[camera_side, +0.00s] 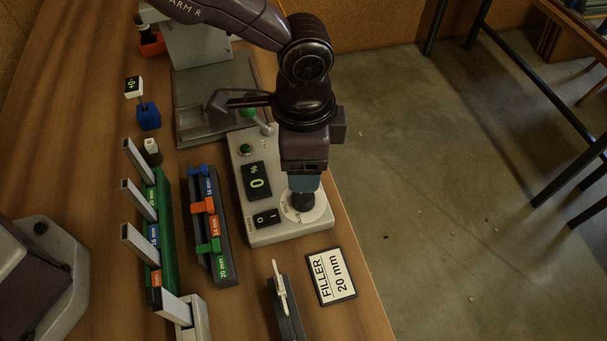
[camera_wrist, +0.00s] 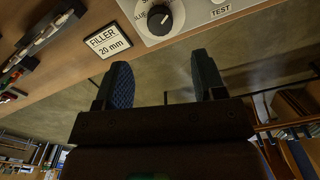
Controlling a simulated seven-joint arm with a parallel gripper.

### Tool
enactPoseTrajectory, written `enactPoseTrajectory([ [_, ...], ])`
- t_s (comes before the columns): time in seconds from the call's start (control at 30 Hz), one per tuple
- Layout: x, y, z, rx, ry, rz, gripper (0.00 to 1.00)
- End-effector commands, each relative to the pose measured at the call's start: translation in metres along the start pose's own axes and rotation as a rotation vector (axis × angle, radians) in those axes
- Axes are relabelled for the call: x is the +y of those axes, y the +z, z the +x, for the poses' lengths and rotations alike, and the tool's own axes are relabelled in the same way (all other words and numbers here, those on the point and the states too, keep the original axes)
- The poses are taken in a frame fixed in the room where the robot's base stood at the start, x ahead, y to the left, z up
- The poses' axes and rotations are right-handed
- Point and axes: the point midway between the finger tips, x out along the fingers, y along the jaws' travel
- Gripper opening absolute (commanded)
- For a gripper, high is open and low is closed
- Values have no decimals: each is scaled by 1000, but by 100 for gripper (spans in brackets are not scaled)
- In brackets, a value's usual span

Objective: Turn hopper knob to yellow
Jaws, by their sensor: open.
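The hopper knob (camera_side: 303,204) is black and sits on a round white dial (camera_side: 318,213) at the near right corner of the grey control box (camera_side: 262,236). In the wrist view the knob (camera_wrist: 160,20) shows whole beyond the fingertips, with a white pointer mark and partly cut-off lettering on its dial; "BLUE" is partly readable, no yellow mark is. My gripper (camera_side: 303,185) is directly above the knob in the side view and hides its far side. In the wrist view my gripper (camera_wrist: 163,75) is open, with nothing between its blue-padded fingers.
A "FILLER 20 mm" card (camera_side: 331,276) lies in front. Coloured spacer racks (camera_side: 213,225) stand left. The table edge is close on the right.

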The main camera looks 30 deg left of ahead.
Motion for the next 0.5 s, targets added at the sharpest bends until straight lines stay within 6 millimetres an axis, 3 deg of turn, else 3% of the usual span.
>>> enactPoseTrajectory([
  [0.2,0,0,-31,2,0,-1,63],
  [0.5,0,0,-38,-1,1,0,63],
])
